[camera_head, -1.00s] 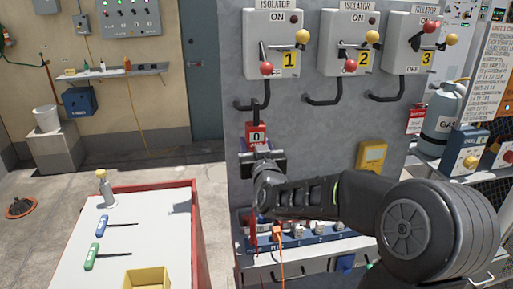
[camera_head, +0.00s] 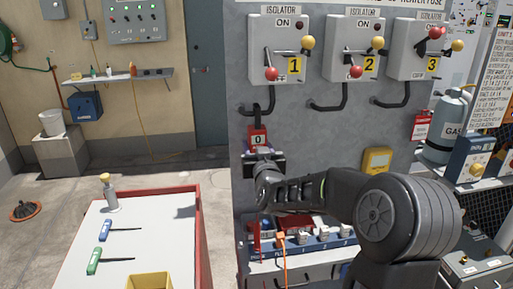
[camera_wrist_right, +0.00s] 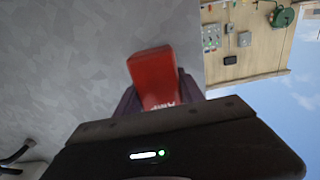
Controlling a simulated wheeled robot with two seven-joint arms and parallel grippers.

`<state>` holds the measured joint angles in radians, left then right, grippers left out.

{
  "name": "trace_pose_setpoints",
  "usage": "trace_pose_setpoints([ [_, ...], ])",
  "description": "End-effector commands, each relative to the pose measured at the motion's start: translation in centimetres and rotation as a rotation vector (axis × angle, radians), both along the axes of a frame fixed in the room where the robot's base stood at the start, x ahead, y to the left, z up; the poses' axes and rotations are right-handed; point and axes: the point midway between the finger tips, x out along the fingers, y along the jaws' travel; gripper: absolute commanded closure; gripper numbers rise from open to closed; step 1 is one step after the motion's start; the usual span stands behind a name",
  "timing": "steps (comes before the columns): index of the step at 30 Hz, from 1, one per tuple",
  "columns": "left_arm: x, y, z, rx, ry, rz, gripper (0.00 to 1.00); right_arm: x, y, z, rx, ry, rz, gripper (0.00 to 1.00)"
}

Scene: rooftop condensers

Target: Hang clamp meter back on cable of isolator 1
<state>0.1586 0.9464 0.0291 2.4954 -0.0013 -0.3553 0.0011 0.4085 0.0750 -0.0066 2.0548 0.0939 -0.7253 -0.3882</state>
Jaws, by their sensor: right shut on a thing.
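The clamp meter (camera_head: 258,137) is red with a display reading 0. It sits upright against the grey panel, just below the black cable of isolator 1 (camera_head: 270,98). My right gripper (camera_head: 262,160) is shut on its lower part. In the right wrist view the meter's red body (camera_wrist_right: 152,75) stands out between the fingers. Whether its jaw is around the cable or only beside it, I cannot tell. The isolator 1 box (camera_head: 277,50) has a red-knobbed lever pointing down. My left gripper is not in view.
Isolator 2 (camera_head: 354,50) and isolator 3 (camera_head: 416,52) are to the right, each with a bent black cable below. A yellow device (camera_head: 377,160) is on the panel. A red-edged cart (camera_head: 150,225) with screwdrivers, a bottle and a yellow bin stands left. A socket strip (camera_head: 325,240) is below my arm.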

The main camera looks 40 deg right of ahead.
Motion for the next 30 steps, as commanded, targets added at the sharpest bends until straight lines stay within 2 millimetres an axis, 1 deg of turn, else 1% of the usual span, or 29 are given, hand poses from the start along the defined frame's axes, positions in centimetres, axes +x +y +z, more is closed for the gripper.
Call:
trace_pose_setpoints([
  [7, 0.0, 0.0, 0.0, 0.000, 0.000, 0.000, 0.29, 0.0, 0.0, 0.1, -0.001, -0.002, 0.000, 1.00],
  [8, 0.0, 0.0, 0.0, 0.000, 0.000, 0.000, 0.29, 0.0, 0.0, 0.1, -0.001, -0.002, 0.000, 0.53],
  [16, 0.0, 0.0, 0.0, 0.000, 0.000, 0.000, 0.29, 0.0, 0.0, 0.1, 0.000, -0.001, 0.000, 0.31],
  [17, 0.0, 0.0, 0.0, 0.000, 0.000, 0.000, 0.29, 0.0, 0.0, 0.1, 0.000, -0.001, 0.000, 0.29],
  [25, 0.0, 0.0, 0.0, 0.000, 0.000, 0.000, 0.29, -0.1, 0.1, -0.1, 0.001, 0.002, 0.000, 0.29],
  [28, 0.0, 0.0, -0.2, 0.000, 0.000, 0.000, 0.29, -0.5, 0.3, -0.1, 0.000, 0.001, 0.000, 0.29],
  [30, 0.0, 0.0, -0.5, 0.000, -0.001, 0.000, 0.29, -1.2, 0.7, -0.1, 0.001, 0.000, 0.000, 0.29],
])
